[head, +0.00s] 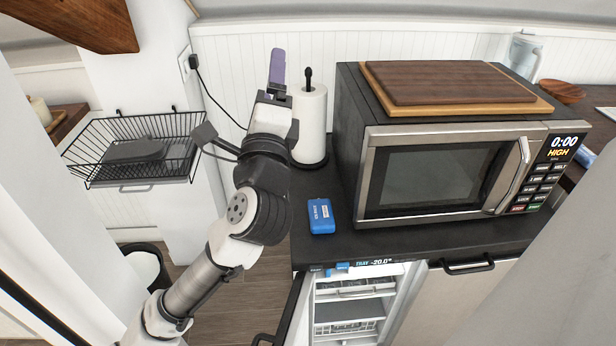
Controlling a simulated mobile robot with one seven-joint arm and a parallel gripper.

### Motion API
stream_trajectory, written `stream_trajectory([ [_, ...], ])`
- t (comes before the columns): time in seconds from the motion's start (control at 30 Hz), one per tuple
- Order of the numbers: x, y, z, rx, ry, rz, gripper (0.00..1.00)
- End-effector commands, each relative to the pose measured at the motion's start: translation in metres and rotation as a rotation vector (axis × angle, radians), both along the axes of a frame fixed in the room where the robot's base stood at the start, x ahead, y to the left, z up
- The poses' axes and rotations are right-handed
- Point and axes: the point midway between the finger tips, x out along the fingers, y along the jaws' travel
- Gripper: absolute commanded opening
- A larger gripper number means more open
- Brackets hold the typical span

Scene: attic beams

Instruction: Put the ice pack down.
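My gripper (272,97) is raised above the counter, left of the paper towel roll, with its fingers pointing up and away in the picture. A flat purple slab (277,67) sticks out from between its fingers, which look closed on it. The slab shows no readable label, and its lower end is hidden by the gripper. A small blue block-shaped pack (320,216) with white lettering lies on the dark counter (310,247), in front of the microwave's left side. My gripper is well apart from it.
A microwave (440,170) with wooden boards (450,82) on top fills the right. A paper towel roll (309,122) stands behind the blue pack. Below the counter, a freezer (350,305) stands open. A wire basket (135,148) hangs at left. Counter around the blue pack is clear.

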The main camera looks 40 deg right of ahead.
Motion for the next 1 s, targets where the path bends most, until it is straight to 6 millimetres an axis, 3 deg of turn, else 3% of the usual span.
stream_trajectory([
  [0.03, -0.008, -0.025, -0.024, 0.117, 0.013, 0.003, 0.82],
  [0.1, -0.019, -0.052, -0.065, 0.289, 0.021, 0.016, 0.82],
  [0.2, -0.038, -0.079, -0.128, 0.545, 0.016, 0.033, 0.82],
  [0.33, -0.065, -0.088, -0.209, 0.882, -0.021, 0.056, 0.82],
  [0.5, -0.091, -0.07, -0.289, 1.241, -0.095, 0.078, 0.82],
  [0.6, -0.1, -0.057, -0.315, 1.372, -0.129, 0.087, 0.82],
  [0.7, -0.104, -0.05, -0.329, 1.44, -0.147, 0.092, 0.82],
  [1.0, -0.097, -0.053, -0.343, 1.455, -0.148, 0.1, 0.82],
])
